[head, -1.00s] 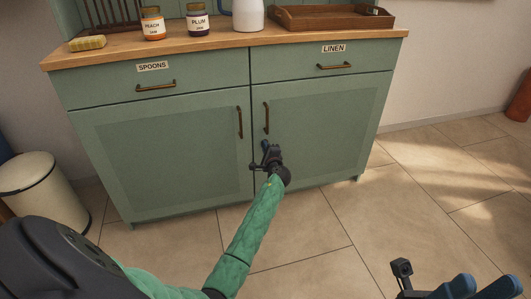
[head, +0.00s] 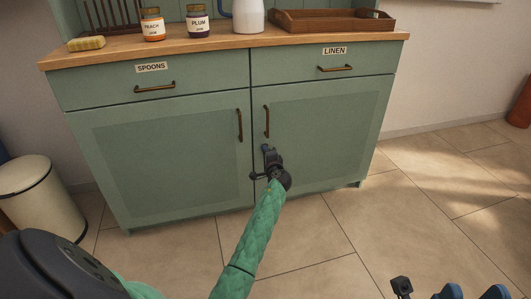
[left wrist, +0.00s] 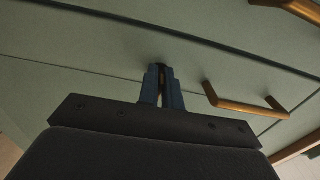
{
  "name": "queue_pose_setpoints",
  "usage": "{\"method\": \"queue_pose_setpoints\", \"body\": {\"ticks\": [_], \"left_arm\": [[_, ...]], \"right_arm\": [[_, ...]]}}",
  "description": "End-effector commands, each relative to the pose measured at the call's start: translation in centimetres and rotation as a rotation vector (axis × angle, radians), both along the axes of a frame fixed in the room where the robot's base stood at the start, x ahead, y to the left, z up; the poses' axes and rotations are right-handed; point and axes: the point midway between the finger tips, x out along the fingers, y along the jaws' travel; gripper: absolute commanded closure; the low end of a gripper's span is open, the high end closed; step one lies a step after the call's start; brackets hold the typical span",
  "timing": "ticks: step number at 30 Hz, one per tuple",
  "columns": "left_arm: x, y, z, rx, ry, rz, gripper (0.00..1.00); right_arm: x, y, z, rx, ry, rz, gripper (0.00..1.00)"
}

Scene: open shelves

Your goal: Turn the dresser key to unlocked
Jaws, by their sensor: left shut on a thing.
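The green dresser (head: 160,165) stands ahead with two lower doors and two drawers. My left gripper (head: 265,150) is at the front of the right door, near its inner edge and below the door's handle. In the left wrist view its blue fingers (left wrist: 162,88) are closed together at the door face. A small dark bit of the key (left wrist: 161,66) shows at their tips; the rest is hidden between them, so its turn angle cannot be told. My right gripper (head: 473,292) shows at the bottom right, its blue fingers apart and empty, partly cut off by the frame.
Bronze handles sit close above my left gripper on the right door (head: 266,121) and left door (head: 240,125). Jars (head: 198,22), a pitcher (head: 249,15) and a wooden tray (head: 335,25) stand on top. A cream bin (head: 35,200) is at left. Floor at right is clear.

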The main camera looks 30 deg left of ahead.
Motion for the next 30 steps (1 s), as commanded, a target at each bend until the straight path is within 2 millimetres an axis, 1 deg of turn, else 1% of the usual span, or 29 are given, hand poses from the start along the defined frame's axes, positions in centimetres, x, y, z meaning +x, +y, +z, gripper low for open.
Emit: {"method": "queue_pose_setpoints", "body": {"ticks": [3,4,6,7,17,20,30], "left_arm": [[-0.1,0.1,-0.1,0.0,0.003,0.002,1.0],[-0.1,0.1,-0.1,0.0,0.003,0.002,0.88],[-0.1,0.1,-0.1,0.001,0.002,0.002,0.74],[-0.1,0.1,-0.1,0.001,0.002,0.002,0.72],[-0.2,-0.2,0.0,0.001,0.002,0.001,0.72],[-0.8,-1.0,0.0,0.001,0.002,0.0,0.72],[-4.2,-4.7,0.0,0.001,0.002,0.001,0.72]], "right_arm": [[0.0,0.0,0.0,0.0,-0.003,0.0,0.64],[0.0,0.0,0.0,0.0,-0.003,0.0,0.64],[0.0,0.0,0.0,0.0,-0.003,0.0,0.64],[0.0,0.0,0.0,0.0,-0.003,0.0,0.64],[0.0,0.0,0.1,0.001,0.002,0.001,0.64],[-0.1,-0.1,0.3,0.004,0.003,0.002,0.64],[-0.2,-0.4,1.7,0.031,-0.006,0.011,0.64]]}}
